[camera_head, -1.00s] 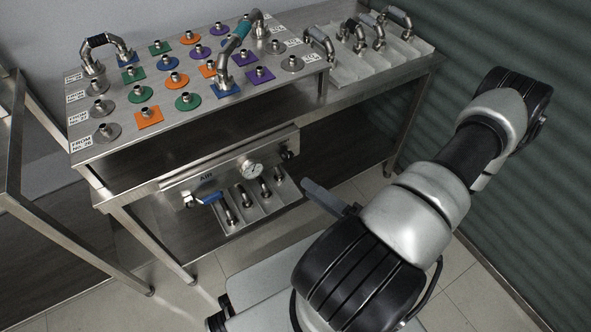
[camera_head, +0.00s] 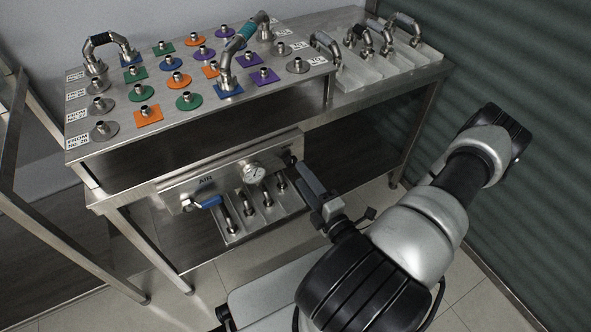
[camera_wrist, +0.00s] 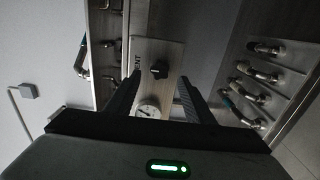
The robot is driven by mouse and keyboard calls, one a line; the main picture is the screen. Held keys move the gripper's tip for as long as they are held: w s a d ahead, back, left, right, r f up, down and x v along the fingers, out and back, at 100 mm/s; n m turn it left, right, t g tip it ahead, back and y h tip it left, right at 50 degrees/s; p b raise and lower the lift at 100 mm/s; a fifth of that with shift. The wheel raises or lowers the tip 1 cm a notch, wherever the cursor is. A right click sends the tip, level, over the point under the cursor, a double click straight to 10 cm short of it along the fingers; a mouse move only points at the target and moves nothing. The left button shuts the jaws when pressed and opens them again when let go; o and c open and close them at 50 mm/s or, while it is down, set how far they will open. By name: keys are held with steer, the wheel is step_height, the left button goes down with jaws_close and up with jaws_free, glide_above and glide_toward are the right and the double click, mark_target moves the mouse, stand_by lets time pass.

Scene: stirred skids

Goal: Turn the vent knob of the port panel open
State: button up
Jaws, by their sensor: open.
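The vent knob (camera_wrist: 159,69) is a small black knob on the pale port panel (camera_wrist: 172,50), beside dark lettering, in the wrist view. Its pointer angle is too dim to read surely. My gripper (camera_wrist: 158,82) is open, with one black finger on each side of the knob's line and the knob seen between the tips. I see no contact. In the head view, my gripper (camera_head: 300,172) is at the right end of the port panel (camera_head: 225,177), where the knob is largely hidden.
A round gauge (camera_head: 253,173) and a blue-handled valve (camera_head: 206,202) are on the panel. A tray (camera_head: 262,217) with metal fittings sits below. Above is a bench top (camera_head: 105,150) with coloured ports and pipe loops. Floor in front is clear.

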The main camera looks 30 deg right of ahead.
mark_target(292, 164)
steer(key=shift+w+a+b, duration=0.1)
steer(key=shift+w+b, duration=0.2)
steer(key=shift+w, duration=2.1)
steer(key=c, duration=1)
